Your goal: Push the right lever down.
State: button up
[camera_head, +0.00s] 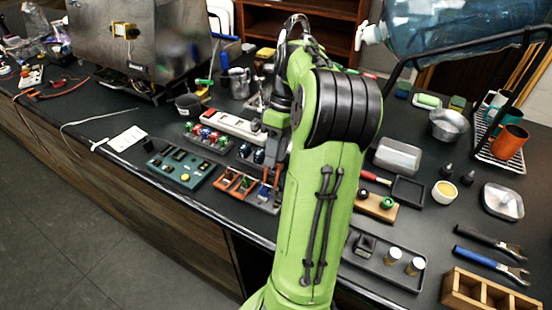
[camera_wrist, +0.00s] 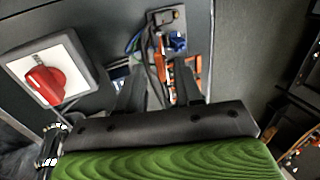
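My gripper shows in the wrist view (camera_wrist: 158,88) as two dark fingers standing apart with a gap between them. Nothing is clearly held. An orange part (camera_wrist: 187,75) and a blue part (camera_wrist: 179,42) show beyond the fingers, with dark cables beside them. I cannot tell which of these, if any, is the right lever. In the head view my green arm covers the middle of the bench, and the fingertips cannot be made out there. Contact between the fingers and any lever cannot be told.
A red rotary knob (camera_wrist: 45,85) on a white plate is left of the fingers in the wrist view. In the head view a steel machine (camera_head: 140,45) stands at the back left. A green control board (camera_head: 181,168) and orange parts (camera_head: 235,183) lie left of my arm.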

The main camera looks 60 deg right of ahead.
jog(key=shift+a+f, duration=0.1)
grip_shut()
